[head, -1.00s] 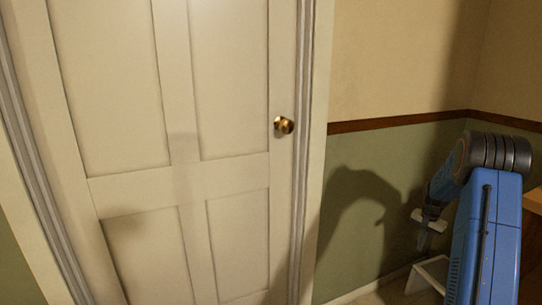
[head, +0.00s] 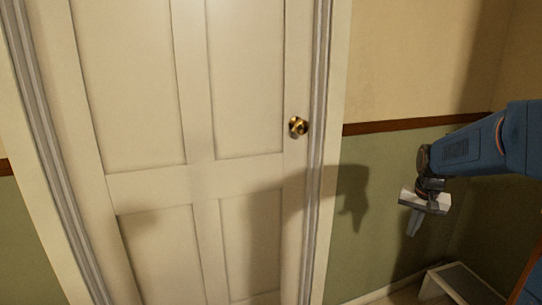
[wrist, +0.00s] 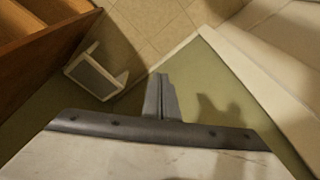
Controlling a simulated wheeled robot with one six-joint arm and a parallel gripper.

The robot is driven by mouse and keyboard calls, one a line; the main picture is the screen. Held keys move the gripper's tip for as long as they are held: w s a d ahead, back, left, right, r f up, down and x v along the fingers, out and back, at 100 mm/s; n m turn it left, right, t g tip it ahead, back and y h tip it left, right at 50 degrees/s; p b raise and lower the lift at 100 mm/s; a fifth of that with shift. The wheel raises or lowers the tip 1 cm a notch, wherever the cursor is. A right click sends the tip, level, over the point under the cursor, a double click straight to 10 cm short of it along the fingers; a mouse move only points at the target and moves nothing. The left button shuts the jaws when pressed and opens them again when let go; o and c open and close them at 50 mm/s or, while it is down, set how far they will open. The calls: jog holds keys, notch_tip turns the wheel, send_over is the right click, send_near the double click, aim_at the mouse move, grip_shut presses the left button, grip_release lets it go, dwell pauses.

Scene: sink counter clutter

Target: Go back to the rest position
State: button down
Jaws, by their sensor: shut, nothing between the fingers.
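My gripper (head: 413,222) is at the right of the head view, at the end of my blue arm, pointing down in front of the green lower wall. Its fingers are together, with nothing visible between them. In the wrist view the closed fingers (wrist: 160,98) stick out from the pale gripper body, above the floor and the green wall. My gripper touches nothing that I can see.
A closed cream door (head: 195,150) with a brass knob (head: 298,126) fills the left and middle. A small white step stool (head: 462,283) stands on the floor below my gripper. A wooden cabinet (wrist: 35,50) is at the wrist view's left. Tiled floor (wrist: 160,28) is clear beside the stool.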

jog(key=s+a+r+n+t, duration=0.1)
jog(key=s+a+r, duration=0.1)
jog(key=s+a, duration=0.4)
jog(key=s+a+r+n, duration=0.2)
jog(key=s+a, duration=0.1)
jog(key=s, duration=0.5)
jog(key=s+a+f+n, duration=0.1)
jog(key=s+a, duration=0.2)
jog(key=s, duration=0.5)
jog(key=s+a+f+n+t, duration=0.1)
jog(key=s+a+n, duration=0.1)
jog(key=s, duration=0.5)
jog(key=shift+s+a+f+y, duration=0.4)
jog(key=shift+a, duration=0.15)
